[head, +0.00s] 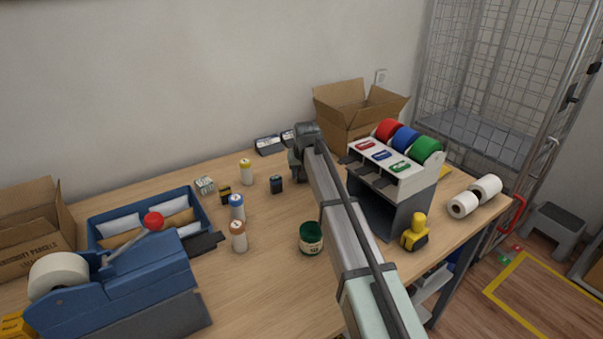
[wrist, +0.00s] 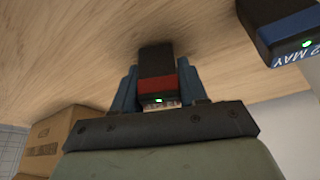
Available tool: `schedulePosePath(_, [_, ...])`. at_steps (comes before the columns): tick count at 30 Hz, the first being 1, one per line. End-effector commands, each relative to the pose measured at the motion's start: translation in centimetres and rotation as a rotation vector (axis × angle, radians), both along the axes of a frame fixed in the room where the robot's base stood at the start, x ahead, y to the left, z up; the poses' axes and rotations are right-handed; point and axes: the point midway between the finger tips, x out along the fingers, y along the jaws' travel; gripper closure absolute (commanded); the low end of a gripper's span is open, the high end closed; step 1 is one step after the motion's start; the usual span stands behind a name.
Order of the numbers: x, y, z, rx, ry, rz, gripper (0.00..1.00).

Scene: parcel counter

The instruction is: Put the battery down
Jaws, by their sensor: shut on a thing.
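My gripper (wrist: 160,92) is shut on a battery (wrist: 156,62), a black block with a red band and a small green light, held between its two blue fingers. Wooden tabletop shows right behind the battery in the wrist view; I cannot tell whether they touch. In the head view my gripper (head: 294,166) is low over the back of the table (head: 275,225), left of the open cardboard box.
A black block with a blue date label (wrist: 283,32) is close by in the wrist view. The open box (head: 350,122) and tape dispenser (head: 398,185) are right. Bare wood lies in front.

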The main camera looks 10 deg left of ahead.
Motion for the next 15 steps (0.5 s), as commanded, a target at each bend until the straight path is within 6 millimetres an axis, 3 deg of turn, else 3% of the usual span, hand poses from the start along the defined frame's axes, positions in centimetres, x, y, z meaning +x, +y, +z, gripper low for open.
schedulePosePath(12, [-0.01,0.00,-0.50,0.000,0.000,0.000,0.90])
schedulePosePath(13, [0.00,0.00,-0.50,0.000,0.000,0.000,0.56])
schedulePosePath(15, [0.00,0.00,-0.48,0.000,0.000,0.000,0.49])
